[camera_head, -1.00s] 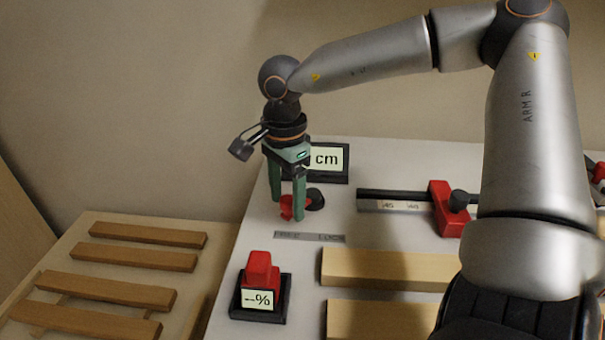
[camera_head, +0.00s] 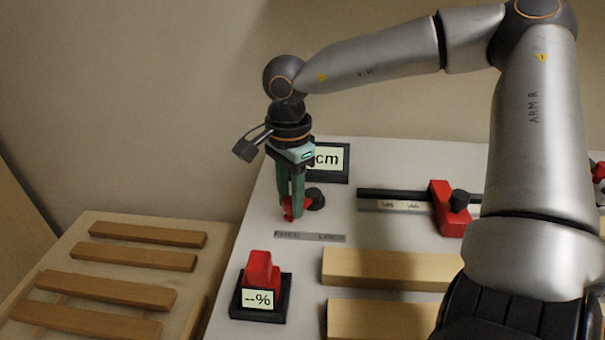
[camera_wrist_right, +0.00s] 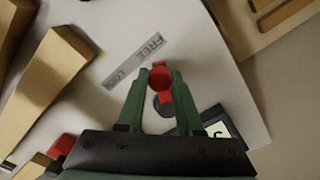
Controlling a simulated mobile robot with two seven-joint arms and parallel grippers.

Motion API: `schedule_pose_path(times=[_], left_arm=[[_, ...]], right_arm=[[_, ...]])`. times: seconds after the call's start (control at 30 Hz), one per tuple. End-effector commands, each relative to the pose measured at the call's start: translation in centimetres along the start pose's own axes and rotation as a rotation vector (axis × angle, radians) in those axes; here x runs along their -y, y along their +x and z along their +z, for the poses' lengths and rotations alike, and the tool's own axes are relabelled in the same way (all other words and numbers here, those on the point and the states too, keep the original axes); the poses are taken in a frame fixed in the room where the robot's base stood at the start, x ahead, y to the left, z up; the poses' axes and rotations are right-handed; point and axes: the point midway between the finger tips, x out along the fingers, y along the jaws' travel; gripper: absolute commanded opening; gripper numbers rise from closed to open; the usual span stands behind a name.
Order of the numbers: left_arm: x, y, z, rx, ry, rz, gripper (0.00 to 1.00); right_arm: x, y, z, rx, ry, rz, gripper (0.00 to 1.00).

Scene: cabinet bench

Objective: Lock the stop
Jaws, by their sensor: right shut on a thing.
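My right gripper (camera_head: 291,212) points down and is shut on a red lever (camera_head: 291,207) on the bench. In the right wrist view the two green fingertips (camera_wrist_right: 160,82) sit on either side of the lever's round red end (camera_wrist_right: 160,76). A black round part (camera_head: 315,198) lies right beside the lever, and its dark disc (camera_wrist_right: 163,104) shows between the fingers. A grey plate (camera_head: 310,237) marked FREE at left and LOCK at right lies in front of it. A red stop block (camera_head: 446,208) with a black knob sits on a dark rail to the right. My left gripper is not in view.
A display reading cm (camera_head: 330,159) stands close behind the gripper. A black box (camera_head: 257,300) with a red top and a "--%" screen is at the front left. Wooden bars (camera_head: 385,268) lie at front right. A slatted wooden rack (camera_head: 120,258) stands at left.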

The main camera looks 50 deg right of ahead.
Motion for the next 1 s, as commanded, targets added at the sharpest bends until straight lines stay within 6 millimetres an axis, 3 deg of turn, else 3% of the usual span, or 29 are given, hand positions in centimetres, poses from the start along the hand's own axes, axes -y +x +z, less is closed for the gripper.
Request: schedule_pose_path(times=[1.0], left_arm=[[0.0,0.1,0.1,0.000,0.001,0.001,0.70]], right_arm=[[-3.0,0.1,-1.5,0.000,0.001,0.003,0.19]])
